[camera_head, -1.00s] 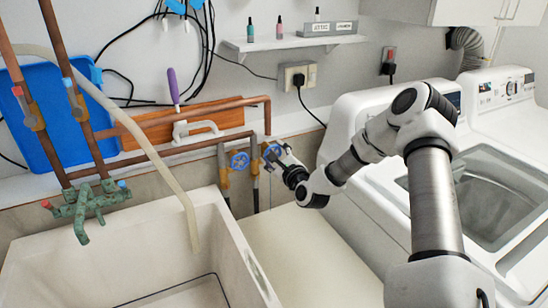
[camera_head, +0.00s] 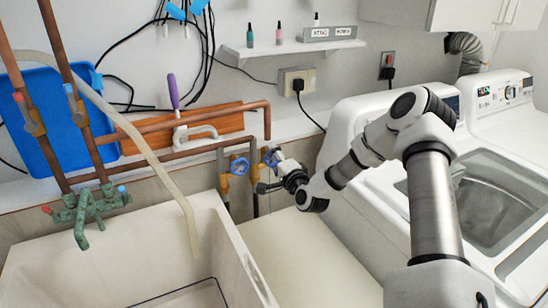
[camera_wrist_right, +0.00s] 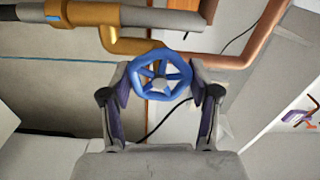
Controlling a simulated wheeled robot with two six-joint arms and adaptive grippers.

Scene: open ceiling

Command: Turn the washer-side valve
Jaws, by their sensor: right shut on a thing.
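The washer-side valve is a blue spoked handwheel (camera_head: 271,156) on a copper pipe beside the washer. In the right wrist view the blue wheel (camera_wrist_right: 160,76) sits between both finger pads, seen face-on. My right gripper (camera_head: 270,172) is at this wheel, and in the wrist view its fingers (camera_wrist_right: 160,88) are shut on the rim from both sides. A second blue valve wheel (camera_head: 239,165) is just left of it, apart from the gripper. My left gripper is not in view.
A white washer (camera_head: 345,130) stands on the right. A utility sink (camera_head: 225,235) with a green faucet (camera_head: 85,207) is at the left. Copper pipes (camera_head: 225,117) run along the wall above the valves. A pale hose (camera_head: 150,150) hangs into the sink.

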